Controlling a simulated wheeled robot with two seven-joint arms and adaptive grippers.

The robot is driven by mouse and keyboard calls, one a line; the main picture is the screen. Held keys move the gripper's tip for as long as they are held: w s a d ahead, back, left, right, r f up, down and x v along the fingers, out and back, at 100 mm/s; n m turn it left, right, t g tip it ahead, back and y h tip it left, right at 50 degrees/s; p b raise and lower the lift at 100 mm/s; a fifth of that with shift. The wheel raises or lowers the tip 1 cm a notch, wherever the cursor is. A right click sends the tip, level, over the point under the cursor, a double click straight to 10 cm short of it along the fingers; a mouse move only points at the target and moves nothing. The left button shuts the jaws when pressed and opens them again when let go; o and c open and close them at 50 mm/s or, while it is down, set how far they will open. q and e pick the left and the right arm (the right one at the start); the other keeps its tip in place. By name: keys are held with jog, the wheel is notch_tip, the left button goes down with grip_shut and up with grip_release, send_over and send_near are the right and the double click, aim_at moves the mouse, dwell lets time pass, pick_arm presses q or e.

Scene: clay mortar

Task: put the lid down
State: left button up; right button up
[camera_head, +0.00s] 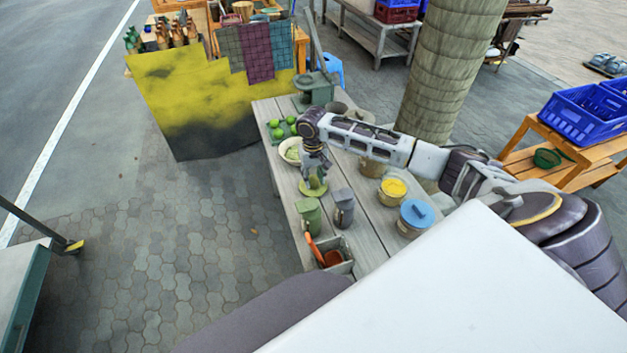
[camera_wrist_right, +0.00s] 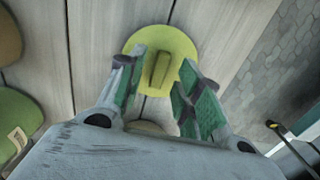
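A round yellow-green lid (camera_wrist_right: 178,45) with a raised bar handle (camera_wrist_right: 160,70) shows in the right wrist view, seemingly flat on the wooden table. It also shows in the head view as a small green disc (camera_head: 313,190). My right gripper (camera_wrist_right: 160,88) is open, its green-padded fingers on either side of the handle with gaps to it. In the head view the right gripper (camera_head: 315,170) points down just over the lid. My left gripper is not in view.
On the table (camera_head: 375,250) stand a green canister (camera_head: 309,217), a grey canister (camera_head: 343,208), a yellow-filled jar (camera_head: 393,190), a blue-lidded jar (camera_head: 416,216) and a box with a red-handled tool (camera_head: 335,262). A pale bowl (camera_head: 289,152) lies left of the gripper.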

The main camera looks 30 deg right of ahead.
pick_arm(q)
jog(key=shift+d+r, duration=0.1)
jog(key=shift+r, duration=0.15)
pick_arm(e)
notch_tip(320, 180, up, 10)
dwell(0.7)
pick_arm(q)
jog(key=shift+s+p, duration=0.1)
jog(key=shift+p, duration=0.2)
pick_arm(e)
jog(key=shift+w+r, duration=0.1)
jog(key=shift+r, duration=0.05)
notch_tip(320, 180, up, 9)
jog(key=p, duration=0.9)
send_over(313, 181)
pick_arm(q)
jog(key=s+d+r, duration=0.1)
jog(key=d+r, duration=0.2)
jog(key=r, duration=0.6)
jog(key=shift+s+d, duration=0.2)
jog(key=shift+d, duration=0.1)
pick_arm(e)
jog(key=shift+r, duration=0.1)
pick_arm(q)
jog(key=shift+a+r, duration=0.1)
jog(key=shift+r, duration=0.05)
pick_arm(e)
jog(key=shift+r, duration=0.1)
